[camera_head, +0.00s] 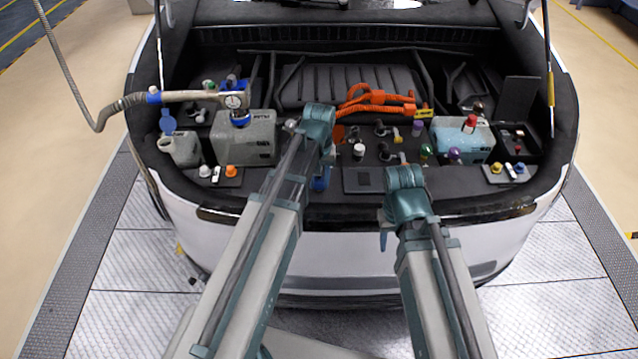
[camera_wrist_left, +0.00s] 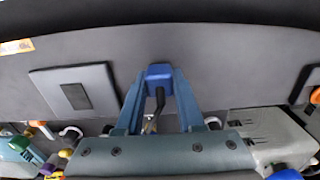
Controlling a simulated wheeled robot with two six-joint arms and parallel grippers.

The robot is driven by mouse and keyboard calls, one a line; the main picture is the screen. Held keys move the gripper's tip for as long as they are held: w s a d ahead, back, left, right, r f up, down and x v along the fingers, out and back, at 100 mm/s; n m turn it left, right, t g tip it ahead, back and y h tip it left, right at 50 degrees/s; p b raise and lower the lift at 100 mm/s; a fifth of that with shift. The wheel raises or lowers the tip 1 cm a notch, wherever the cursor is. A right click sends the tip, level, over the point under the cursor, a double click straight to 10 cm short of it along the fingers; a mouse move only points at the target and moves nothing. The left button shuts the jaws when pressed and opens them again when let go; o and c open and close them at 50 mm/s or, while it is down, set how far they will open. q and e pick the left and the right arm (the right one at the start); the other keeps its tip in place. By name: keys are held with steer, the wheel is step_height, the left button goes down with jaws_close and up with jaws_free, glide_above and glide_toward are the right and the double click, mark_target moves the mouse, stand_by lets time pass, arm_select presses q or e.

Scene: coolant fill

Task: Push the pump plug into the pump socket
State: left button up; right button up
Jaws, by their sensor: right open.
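My left gripper (camera_head: 319,182) is over the front edge of the engine bay, mostly hidden behind its own wrist in the head view. In the left wrist view its two fingers (camera_wrist_left: 158,84) converge on a blue plug (camera_wrist_left: 158,73) with a black cable (camera_wrist_left: 158,99); I take this to be the pump plug. The gripper is shut on it. My right gripper (camera_head: 385,240) hangs in front of the bumper, largely hidden by its wrist, open, with nothing seen in it. I cannot pick out the pump socket for certain.
A grey panel with a dark square (camera_head: 363,180) lies right of my left gripper. A grey tank (camera_head: 247,140) with a filling hose (camera_head: 200,96) stands left. Orange cables (camera_head: 375,103) and a light-blue tank (camera_head: 455,138) are behind and right. Several coloured caps stand between.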

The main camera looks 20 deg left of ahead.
mark_target(320, 179)
arm_select(q)
jaws_close()
steer(key=shift+r, duration=0.15)
steer(key=shift+r+p, duration=0.6)
steer(key=shift+p, duration=0.15)
steer(key=r+p, duration=0.2)
steer(key=shift+d+r+p, duration=0.2)
steer(key=shift+r+p, duration=0.1)
steer(key=shift+p, duration=0.05)
steer(key=d, duration=1)
steer(key=s+d+r, duration=0.1)
steer(key=d, duration=0.4)
steer(key=shift+d+p, duration=0.3)
steer(key=shift+p, duration=0.1)
